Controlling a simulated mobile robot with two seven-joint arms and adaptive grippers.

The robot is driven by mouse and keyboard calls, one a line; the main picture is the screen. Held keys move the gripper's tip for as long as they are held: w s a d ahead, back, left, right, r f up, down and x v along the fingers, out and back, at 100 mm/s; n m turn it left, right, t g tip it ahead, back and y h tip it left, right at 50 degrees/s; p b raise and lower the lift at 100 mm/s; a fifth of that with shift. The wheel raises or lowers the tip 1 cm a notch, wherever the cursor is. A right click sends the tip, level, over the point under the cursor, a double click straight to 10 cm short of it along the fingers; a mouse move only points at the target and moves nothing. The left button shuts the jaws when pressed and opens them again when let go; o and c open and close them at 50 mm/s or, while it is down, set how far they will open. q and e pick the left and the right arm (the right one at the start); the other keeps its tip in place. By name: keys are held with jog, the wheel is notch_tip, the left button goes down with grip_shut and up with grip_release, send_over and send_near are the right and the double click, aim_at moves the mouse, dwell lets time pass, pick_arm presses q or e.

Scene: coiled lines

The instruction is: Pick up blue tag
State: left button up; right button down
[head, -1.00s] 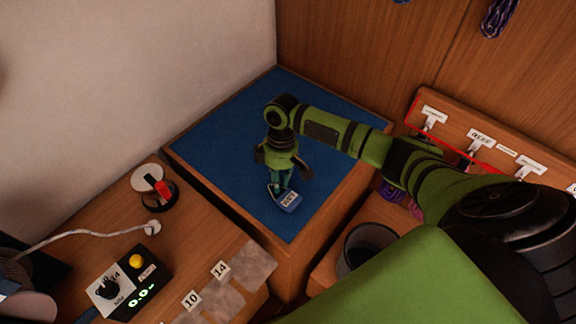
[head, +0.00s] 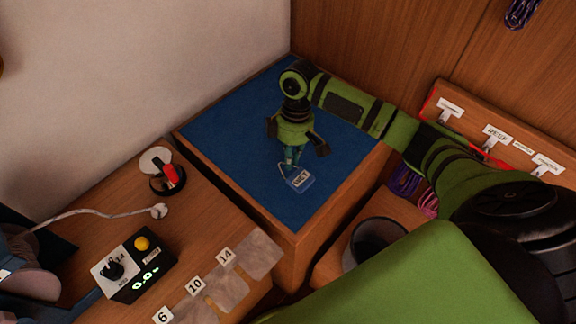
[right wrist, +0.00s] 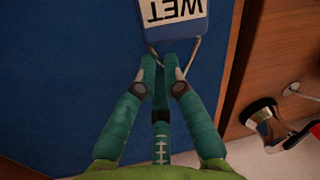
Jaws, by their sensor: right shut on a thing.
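The blue tag (head: 300,180) has a white label reading WET and a thin wire loop. It shows over the blue mat (head: 235,130), near its front corner. My right gripper (head: 290,166) comes down from above, its teal fingers shut on the loop. In the right wrist view, the tag (right wrist: 175,30) hangs just beyond the fingertips (right wrist: 163,66), label upside down, with part of the loop showing beside them. I cannot tell whether the tag touches the mat. My left gripper does not show.
A wooden rail (head: 470,118) with labelled hooks is at the right. A dark round bin (head: 372,240) stands near the mat's right side. On the left bench are a round device with a red part (head: 170,178), a control box (head: 133,265) and numbered patches (head: 228,280).

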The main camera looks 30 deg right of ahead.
jog(key=s+d+r+b, duration=0.2)
jog(key=s+d+r, duration=0.4)
jog(key=s+d, duration=0.1)
jog(key=shift+s+d, duration=0.3)
jog(key=shift+d, duration=0.2)
jog(key=shift+a+r, duration=0.1)
